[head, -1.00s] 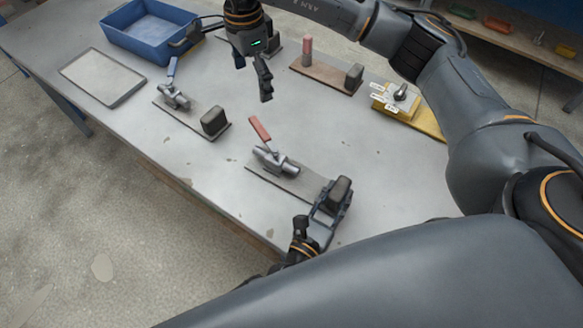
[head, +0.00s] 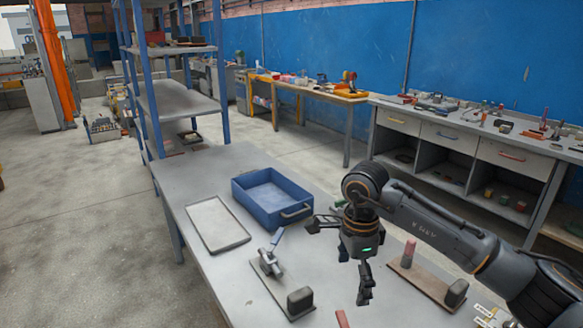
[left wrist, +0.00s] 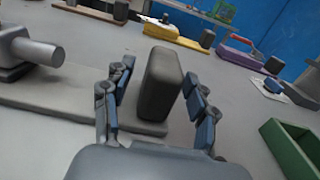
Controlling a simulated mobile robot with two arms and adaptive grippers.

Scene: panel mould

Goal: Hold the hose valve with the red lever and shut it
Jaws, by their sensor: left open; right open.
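Only the red lever (head: 342,319) of one hose valve shows, at the bottom edge of the head view; its body is out of that view. In the left wrist view a grey valve body (left wrist: 32,50) stands at the left on a base plate (left wrist: 62,98), its lever out of sight. My left gripper (left wrist: 157,78) is open, with its fingers on either side of the dark block (left wrist: 163,85) at the end of that plate. I cannot tell whether they touch it. My right gripper (head: 338,262) is open and empty above the table, beyond the red lever.
A valve with a blue lever (head: 271,262) stands on its own plate beside a dark block. A pale flat tray (head: 217,226) and a blue bin (head: 258,213) lie behind it. A plate with a pink upright piece (head: 408,254) is to the right. A green box (left wrist: 292,150) shows in the left wrist view.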

